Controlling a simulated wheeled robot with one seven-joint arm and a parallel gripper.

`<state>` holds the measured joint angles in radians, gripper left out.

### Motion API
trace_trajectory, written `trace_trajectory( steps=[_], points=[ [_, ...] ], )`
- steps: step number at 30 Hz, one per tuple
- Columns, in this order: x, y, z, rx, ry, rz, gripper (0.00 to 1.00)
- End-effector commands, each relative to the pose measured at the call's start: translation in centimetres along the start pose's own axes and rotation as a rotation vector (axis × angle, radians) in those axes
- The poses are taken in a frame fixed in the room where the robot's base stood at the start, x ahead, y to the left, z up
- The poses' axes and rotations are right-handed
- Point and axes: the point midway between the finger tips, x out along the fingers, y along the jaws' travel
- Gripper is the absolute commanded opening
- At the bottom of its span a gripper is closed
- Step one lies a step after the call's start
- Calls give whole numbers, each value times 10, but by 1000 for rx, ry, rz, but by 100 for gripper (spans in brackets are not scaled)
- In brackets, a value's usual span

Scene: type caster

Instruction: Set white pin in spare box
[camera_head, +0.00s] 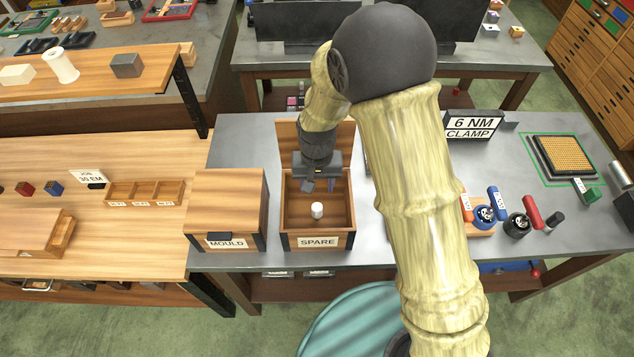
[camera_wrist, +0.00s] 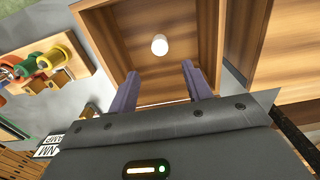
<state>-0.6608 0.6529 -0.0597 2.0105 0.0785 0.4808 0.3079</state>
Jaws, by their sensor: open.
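The spare box (camera_head: 318,241) is an open wooden box with a "SPARE" label on its front and its lid raised at the back. The white pin (camera_head: 317,210) is inside it, on the floor of the box toward the front. It also shows in the wrist view as a small white round shape (camera_wrist: 159,45). My gripper (camera_head: 320,187) is over the back part of the box, behind the pin and apart from it. In the wrist view its two purple-grey fingers (camera_wrist: 160,84) are spread with nothing between them.
A closed wooden box labelled "MOULD" (camera_head: 226,207) stands close on the left. A "6 NM CLAMP" sign (camera_head: 472,125), coloured clamp tools (camera_head: 484,214) and a gridded block (camera_head: 566,156) are to the right. My arm hides part of the bench.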

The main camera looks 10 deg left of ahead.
Motion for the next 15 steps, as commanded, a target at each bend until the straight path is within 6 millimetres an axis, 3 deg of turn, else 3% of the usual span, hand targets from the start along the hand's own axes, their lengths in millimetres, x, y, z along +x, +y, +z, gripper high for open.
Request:
trace_trajectory(
  steps=[11,15],
  points=[
    [-2,3,0,3,2,-1,50],
    [-18,28,1,30,22,-9,50]
  ],
)
